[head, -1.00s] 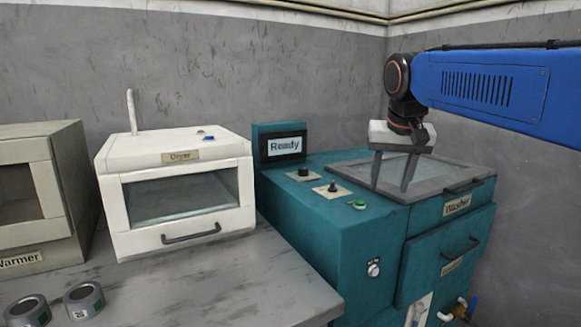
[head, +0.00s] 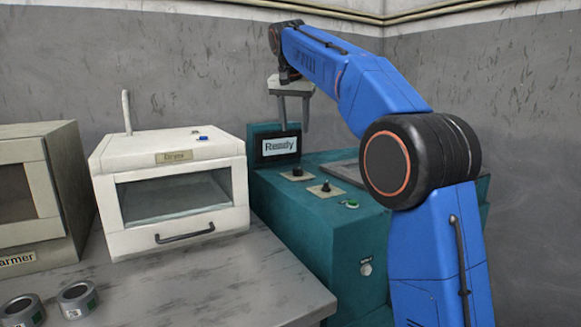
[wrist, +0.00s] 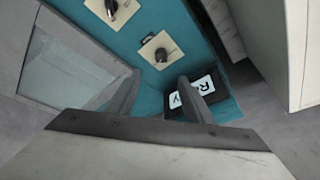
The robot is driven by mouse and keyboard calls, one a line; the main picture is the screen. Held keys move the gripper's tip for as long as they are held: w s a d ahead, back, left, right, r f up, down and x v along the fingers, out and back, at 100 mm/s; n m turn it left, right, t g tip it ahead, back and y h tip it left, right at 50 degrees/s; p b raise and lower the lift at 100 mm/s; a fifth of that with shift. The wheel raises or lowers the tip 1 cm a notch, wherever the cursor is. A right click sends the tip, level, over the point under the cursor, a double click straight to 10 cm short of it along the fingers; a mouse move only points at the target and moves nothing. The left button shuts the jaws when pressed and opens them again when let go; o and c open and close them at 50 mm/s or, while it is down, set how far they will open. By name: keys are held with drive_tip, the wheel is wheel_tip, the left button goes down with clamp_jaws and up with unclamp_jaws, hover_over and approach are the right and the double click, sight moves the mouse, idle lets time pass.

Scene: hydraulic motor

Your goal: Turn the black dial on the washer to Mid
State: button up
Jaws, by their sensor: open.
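The teal washer (head: 330,240) stands right of the table. Two black knobs on beige plates sit on its top: one nearer the display (head: 297,172) and one farther to the right (head: 326,187). The wrist view shows the nearer knob (wrist: 161,55) just beyond the fingers and the other knob (wrist: 111,7) at the top edge. I cannot read any marks on their plates or tell which is the dial with Mid. My gripper (head: 294,128) is open and empty, fingers down, above the washer's back edge near the display, touching neither knob.
The display (head: 279,148) reads "Ready" and stands close below my gripper, also showing beside the right finger in the wrist view (wrist: 192,95). A green button (head: 349,204) is on the washer's front edge. The white dryer (head: 172,190) stands at the left.

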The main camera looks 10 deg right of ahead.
sight(298, 169)
drive_tip(key=x, duration=1.7)
drive_tip(key=shift+w+a+f, duration=0.1)
drive_tip(key=shift+f, duration=0.05)
drive_tip(key=c, duration=1)
